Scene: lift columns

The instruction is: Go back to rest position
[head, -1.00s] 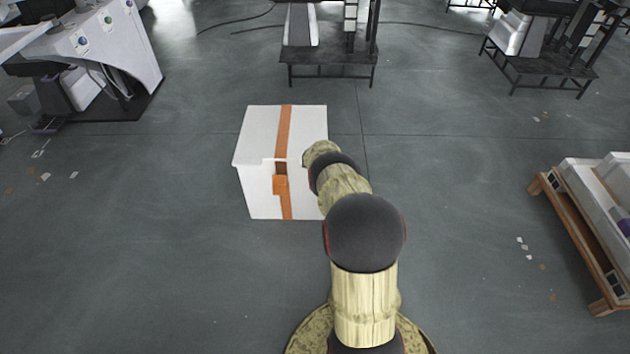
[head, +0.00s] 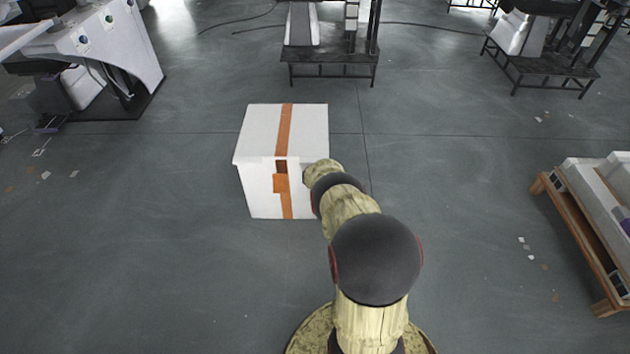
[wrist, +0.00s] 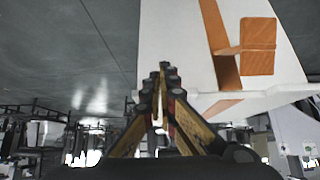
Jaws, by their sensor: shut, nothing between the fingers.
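My gripper (wrist: 162,75) shows in the wrist view with its fingers together and nothing between them. In the head view my arm reaches forward over the floor and hides the gripper. A white box (head: 258,137) with an orange stripe and an orange front patch stands on the floor ahead, just left of my arm's far end. It also fills the upper right of the wrist view (wrist: 175,45), behind the fingers. I cannot tell whether the fingers touch it.
A wooden-framed pallet (head: 577,225) with white goods stands at the right. A dark metal stand (head: 330,58) is at the back middle, another stand (head: 548,66) at the back right. A white machine (head: 128,45) is at the back left. The floor (head: 130,240) left of the box is mostly clear.

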